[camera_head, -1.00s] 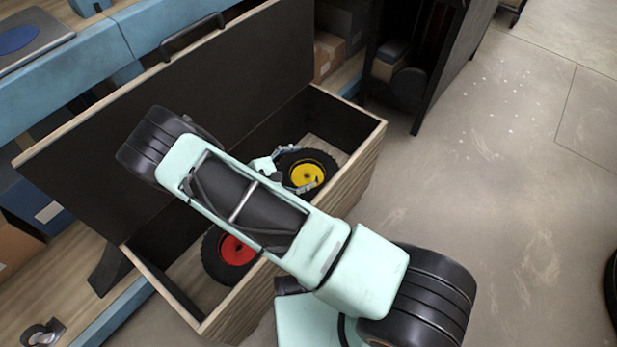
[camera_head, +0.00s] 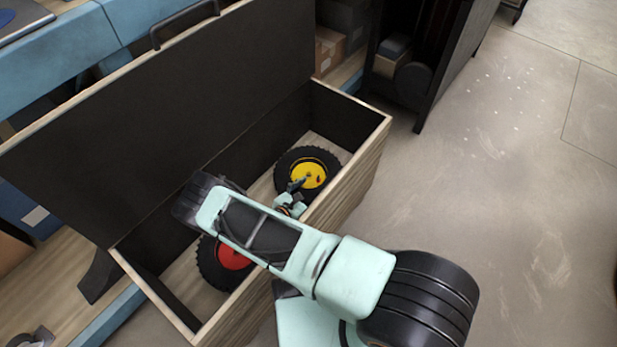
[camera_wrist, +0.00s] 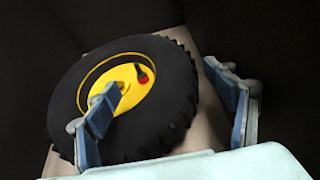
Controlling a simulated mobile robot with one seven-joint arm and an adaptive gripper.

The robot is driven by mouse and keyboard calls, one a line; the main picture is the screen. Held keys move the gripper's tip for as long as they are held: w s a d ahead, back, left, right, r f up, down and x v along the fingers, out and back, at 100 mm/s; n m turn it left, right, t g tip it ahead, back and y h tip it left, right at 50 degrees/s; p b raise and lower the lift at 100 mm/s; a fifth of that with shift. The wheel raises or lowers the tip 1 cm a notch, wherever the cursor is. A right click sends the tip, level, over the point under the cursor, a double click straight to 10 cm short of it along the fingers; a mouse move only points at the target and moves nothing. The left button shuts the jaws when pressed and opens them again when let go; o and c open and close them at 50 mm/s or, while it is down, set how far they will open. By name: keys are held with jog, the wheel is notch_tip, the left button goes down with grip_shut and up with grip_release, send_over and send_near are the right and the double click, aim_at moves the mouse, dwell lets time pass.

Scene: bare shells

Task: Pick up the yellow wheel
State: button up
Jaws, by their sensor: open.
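The yellow wheel (camera_head: 308,174), a black knobbly tyre with a yellow hub, lies inside the open wooden box near its right end. In the wrist view the yellow wheel (camera_wrist: 125,85) fills the middle, with a small red-tipped part at its hub. My gripper (camera_head: 298,192) is at the wheel's near side, just over its edge. In the wrist view my gripper (camera_wrist: 165,82) is open: the left finger lies over the hub and the right finger is beyond the tyre's right edge. Whether either finger touches the wheel cannot be told.
The box (camera_head: 352,168) has wooden walls around the wheel, and its dark lid (camera_head: 180,110) stands raised behind. A red wheel (camera_head: 232,256) lies in the box, partly hidden by my arm. A dark cabinet (camera_head: 430,65) stands behind. Floor at the right is clear.

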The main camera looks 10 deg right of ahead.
aim_at(326, 180)
jog(key=b+x, duration=0.1)
jog(key=x, duration=0.1)
jog(key=b+x, duration=0.1)
jog(key=x, duration=0.2)
jog(key=shift+w+d+r, duration=0.15)
jog(key=shift+d+r, duration=0.05)
jog(key=shift+c, duration=0.4)
jog(key=shift+w+a+r, duration=0.15)
jog(key=c, duration=1.5)
notch_tip(326, 180, up, 10)
jog(key=p, duration=0.4)
jog(key=shift+p, duration=0.3)
